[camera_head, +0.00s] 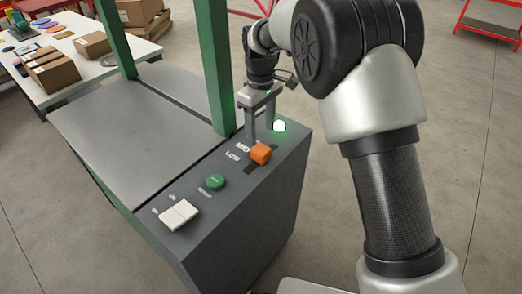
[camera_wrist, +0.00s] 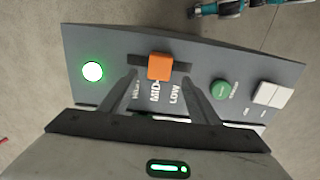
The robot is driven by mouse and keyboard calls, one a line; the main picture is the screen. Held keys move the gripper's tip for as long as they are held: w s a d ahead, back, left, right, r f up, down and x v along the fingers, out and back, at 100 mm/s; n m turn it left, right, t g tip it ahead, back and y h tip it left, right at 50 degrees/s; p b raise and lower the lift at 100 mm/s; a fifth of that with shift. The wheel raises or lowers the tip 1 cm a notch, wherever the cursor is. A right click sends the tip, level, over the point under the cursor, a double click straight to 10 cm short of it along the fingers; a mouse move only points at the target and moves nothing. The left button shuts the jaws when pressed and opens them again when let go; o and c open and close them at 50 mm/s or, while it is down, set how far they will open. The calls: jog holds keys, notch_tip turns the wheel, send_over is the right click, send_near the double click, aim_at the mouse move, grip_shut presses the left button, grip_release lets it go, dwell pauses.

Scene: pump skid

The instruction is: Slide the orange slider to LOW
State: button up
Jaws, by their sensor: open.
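The orange slider (camera_head: 261,153) is a block in a dark slot on the sloped grey control panel (camera_head: 228,204). In the wrist view the slider (camera_wrist: 160,66) stands by the MID label, with HIGH to its left and LOW (camera_wrist: 174,94) to its right. My gripper (camera_head: 260,136) is open above the panel, close to the slider. In the wrist view the fingertips of my gripper (camera_wrist: 160,78) are spread to either side of the slider, with a gap on each side. I cannot tell how far above the panel they are.
A lit green lamp (camera_head: 279,126) is just beyond the slot's HIGH end. A green button (camera_head: 215,181) and a white rocker switch (camera_head: 178,215) lie past the LOW end. Green posts (camera_head: 214,70) rise behind the panel. A white table (camera_head: 100,68) with boxes stands at the back left.

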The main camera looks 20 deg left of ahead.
aim_at(261, 149)
notch_tip(261, 149, down, 8)
jog(key=shift+f+b, duration=0.15)
jog(key=shift+b, duration=0.15)
